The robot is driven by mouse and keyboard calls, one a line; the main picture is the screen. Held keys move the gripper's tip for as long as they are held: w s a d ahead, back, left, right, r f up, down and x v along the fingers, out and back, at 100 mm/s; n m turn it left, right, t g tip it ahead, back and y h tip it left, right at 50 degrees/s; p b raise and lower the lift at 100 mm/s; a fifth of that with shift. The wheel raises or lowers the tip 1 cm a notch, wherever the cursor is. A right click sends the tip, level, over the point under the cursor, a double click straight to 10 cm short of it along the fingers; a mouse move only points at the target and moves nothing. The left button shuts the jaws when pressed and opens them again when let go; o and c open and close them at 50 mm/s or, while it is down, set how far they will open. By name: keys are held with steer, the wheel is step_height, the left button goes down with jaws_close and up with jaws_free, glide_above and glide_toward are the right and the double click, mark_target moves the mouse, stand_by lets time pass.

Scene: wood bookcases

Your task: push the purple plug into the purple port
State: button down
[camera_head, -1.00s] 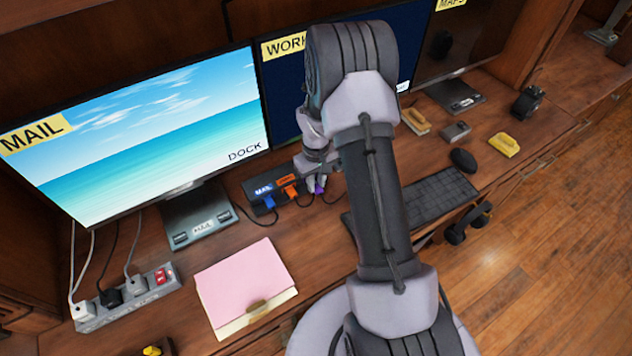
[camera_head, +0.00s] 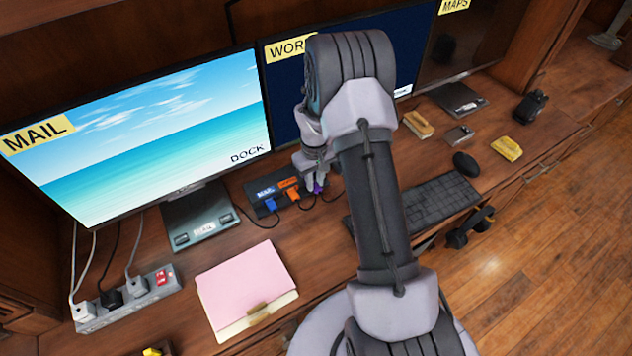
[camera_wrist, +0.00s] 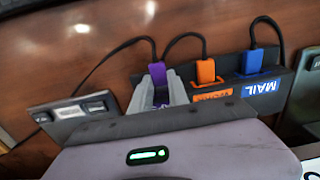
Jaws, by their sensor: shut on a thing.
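The purple plug (camera_wrist: 157,74) is between the fingers of my gripper (camera_wrist: 163,91) in the wrist view, with its dark cable running away to the left. A bit of the purple plug (camera_head: 318,188) also shows in the head view below my gripper (camera_head: 314,178). My gripper is shut on the plug at the dark dock (camera_wrist: 228,107), beside the orange plug. The purple port is hidden by my fingers and wrist, so I cannot tell how far the plug is in it.
An orange plug (camera_wrist: 205,72) and a blue plug (camera_wrist: 252,62) sit in the dock beside my gripper. Their cables loop close by. Monitors stand behind, a keyboard (camera_head: 440,198) lies to the right, and a pink folder (camera_head: 245,285) lies in front.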

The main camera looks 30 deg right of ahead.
steer(key=shift+w, duration=0.45)
steer(key=c, duration=1.2)
jaws_free()
step_height(320, 180, up, 18)
steer(key=p, duration=0.5)
steer(key=shift+f, duration=0.25)
